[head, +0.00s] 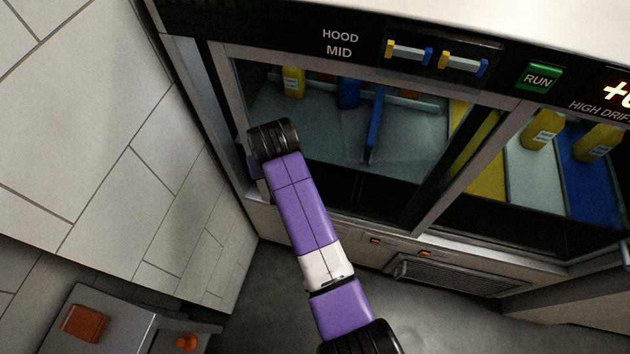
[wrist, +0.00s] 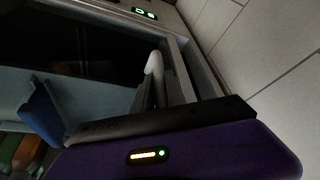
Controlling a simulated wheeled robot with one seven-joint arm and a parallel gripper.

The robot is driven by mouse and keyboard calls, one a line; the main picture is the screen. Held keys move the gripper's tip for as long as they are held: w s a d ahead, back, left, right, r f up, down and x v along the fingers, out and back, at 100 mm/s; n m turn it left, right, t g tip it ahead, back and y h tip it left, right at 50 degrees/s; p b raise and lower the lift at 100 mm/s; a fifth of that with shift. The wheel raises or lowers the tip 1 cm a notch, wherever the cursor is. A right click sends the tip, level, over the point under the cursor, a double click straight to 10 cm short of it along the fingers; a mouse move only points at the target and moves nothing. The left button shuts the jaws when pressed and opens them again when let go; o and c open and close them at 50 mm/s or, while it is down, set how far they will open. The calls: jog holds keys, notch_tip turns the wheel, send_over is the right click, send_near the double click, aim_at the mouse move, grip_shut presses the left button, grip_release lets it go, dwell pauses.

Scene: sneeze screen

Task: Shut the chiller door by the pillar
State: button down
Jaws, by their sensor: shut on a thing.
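The chiller door by the pillar is the left glass door (head: 226,88) of the wide case, with a grey metal frame. A narrow dark strip runs between its left frame and the case's side post (head: 188,75); I cannot tell whether it is a gap. My gripper (head: 252,166) is at the door's left frame, mostly hidden behind my purple arm. In the wrist view, a pale upright handle (wrist: 154,66) rises at my gripper (wrist: 156,97), beside the door frame (wrist: 182,65). My gripper is shut on this handle; the fingertips are largely hidden.
The tiled pillar (head: 110,140) stands close on the left. Inside the case are yellow bottles (head: 293,82) and a blue divider (head: 375,125). A grey cart (head: 118,322) with an orange-brown block stands at lower left. Grey floor (head: 262,295) is bare below the case.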

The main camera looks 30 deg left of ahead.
jog(key=s+a+b, duration=0.1)
jog(key=s+a, duration=0.1)
jog(key=a, duration=0.3)
jog(key=shift+a+b, duration=0.4)
jog(key=c, duration=1.4)
grip_release()
jog(key=shift+o, duration=0.2)
jog(key=shift+w, duration=0.1)
jog(key=shift+d, duration=0.1)
jog(key=v, duration=0.7)
jog(key=shift+r, duration=0.35)
jog(key=shift+d, duration=0.1)
